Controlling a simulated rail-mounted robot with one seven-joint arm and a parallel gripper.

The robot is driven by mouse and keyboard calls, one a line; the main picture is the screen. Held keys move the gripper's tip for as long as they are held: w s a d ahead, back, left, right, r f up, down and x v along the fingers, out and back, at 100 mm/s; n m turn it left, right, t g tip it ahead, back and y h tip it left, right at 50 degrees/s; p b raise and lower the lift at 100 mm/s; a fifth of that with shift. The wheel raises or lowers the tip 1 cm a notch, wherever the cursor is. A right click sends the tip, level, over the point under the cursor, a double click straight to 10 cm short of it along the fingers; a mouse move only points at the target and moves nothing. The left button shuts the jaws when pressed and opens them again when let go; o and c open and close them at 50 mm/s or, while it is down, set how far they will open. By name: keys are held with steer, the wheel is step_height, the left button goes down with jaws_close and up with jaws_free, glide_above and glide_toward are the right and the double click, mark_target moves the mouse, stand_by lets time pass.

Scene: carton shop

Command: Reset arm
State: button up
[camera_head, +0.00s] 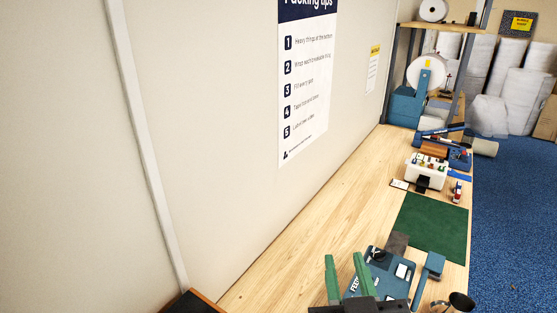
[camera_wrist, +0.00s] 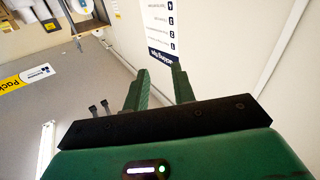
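My gripper (camera_head: 345,264) is low in the head view, above the near part of the wooden bench (camera_head: 300,255). Its two green fingers stand apart, pointing up in the picture, with bare wood showing between them. In the wrist view my gripper (camera_wrist: 160,78) also has its fingers spread, with nothing held between them. Right beside the fingers in the head view is a blue panel (camera_head: 385,268) with white lettering and a black round part. My gripper partly covers it, and I cannot tell whether they touch.
A green mat (camera_head: 432,228) lies flat beyond the blue panel. A blue tool (camera_head: 431,268) and dark cup (camera_head: 461,301) are at the near right. A white bin (camera_head: 427,175) and teal dispenser (camera_head: 405,105) stand farther back. The wall (camera_head: 230,120) bounds the left; bare wood lies alongside.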

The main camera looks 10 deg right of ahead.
steer(key=s+a+r+t+y, duration=0.1)
steer(key=s+a+r+t, duration=0.2)
steer(key=a+r, duration=0.4)
steer(key=s+a+r+n+t+y+p, duration=0.1)
steer(key=s+a+r+t+y, duration=0.1)
steer(key=a+r, duration=0.6)
step_height(320, 180, up, 5)
steer(key=shift+s+t+y, duration=0.3)
steer(key=shift+s+t, duration=0.4)
steer(key=shift+t, duration=0.2)
